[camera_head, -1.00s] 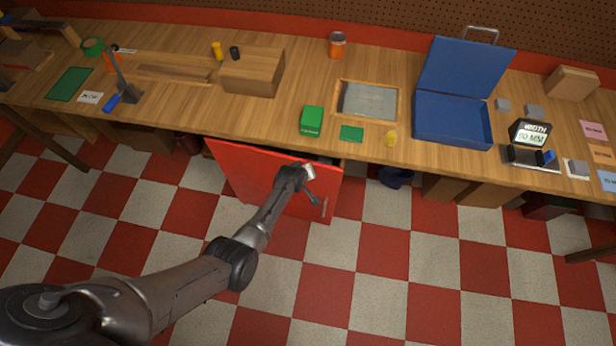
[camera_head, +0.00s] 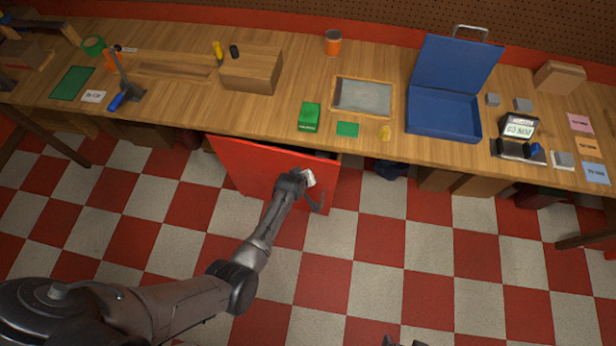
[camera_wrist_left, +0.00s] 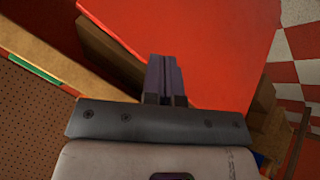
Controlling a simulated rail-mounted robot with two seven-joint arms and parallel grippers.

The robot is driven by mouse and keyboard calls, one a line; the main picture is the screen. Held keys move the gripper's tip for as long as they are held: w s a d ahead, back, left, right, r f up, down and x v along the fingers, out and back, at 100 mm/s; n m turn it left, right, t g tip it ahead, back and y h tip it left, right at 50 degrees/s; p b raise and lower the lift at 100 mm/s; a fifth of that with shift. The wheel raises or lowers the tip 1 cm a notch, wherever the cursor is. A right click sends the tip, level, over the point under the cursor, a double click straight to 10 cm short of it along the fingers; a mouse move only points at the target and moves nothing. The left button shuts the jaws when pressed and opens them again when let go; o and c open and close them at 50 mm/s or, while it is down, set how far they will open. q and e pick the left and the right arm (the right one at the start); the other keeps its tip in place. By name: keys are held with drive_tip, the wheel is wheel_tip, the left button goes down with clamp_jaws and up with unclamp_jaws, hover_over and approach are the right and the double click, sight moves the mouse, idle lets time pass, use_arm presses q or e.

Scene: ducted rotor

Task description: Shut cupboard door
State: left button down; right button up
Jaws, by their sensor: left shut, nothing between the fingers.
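The red cupboard door (camera_head: 245,165) hangs under the workbench and stands partly open, its right edge out from the bench front. A dark gap shows above its top edge. My left gripper (camera_head: 319,201) is at the outer face of the door, near its right edge; the head view does not show clearly whether it touches. In the left wrist view the shut, empty fingers (camera_wrist_left: 163,78) lie in front of the red door panel (camera_wrist_left: 215,45). The door handle is not visible now.
The wooden workbench (camera_head: 205,110) runs above the door, with a green box (camera_head: 309,117), a green card (camera_head: 347,129) and an open blue case (camera_head: 443,112) on it. The checkered floor (camera_head: 400,235) is clear to the right. A dark part shows at the bottom edge.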

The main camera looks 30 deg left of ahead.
sight(317, 170)
use_arm(q)
drive_tip(key=s+a+f+m+t+y+b, duration=0.1)
drive_tip(key=s+f+m+b, duration=0.2)
drive_tip(key=f+b, duration=1.45)
drive_tip(key=s+a+f+m+t+y+b, duration=0.1)
drive_tip(key=s+f+m+t+b, duration=0.2)
drive_tip(key=f+b, duration=1.45)
drive_tip(key=d+r+m+t+y+b, duration=0.1)
drive_tip(key=d+r+t+b, duration=0.2)
drive_tip(key=r, duration=0.8)
drive_tip(key=d+r+m+t+y+b, duration=0.1)
drive_tip(key=d+r+t+b, duration=0.15)
drive_tip(key=r, duration=0.95)
drive_tip(key=shift+n+t, duration=0.25)
drive_tip(key=shift+n, duration=0.35)
drive_tip(key=b+x, duration=0.3)
drive_tip(key=x, duration=0.9)
drive_tip(key=shift+w+f+b, duration=0.2)
drive_tip(key=shift+w+b, duration=0.05)
drive_tip(key=shift+b, duration=0.05)
drive_tip(key=shift+b+x, duration=0.3)
drive_tip(key=shift+x, duration=0.65)
drive_tip(key=shift+r, duration=0.1)
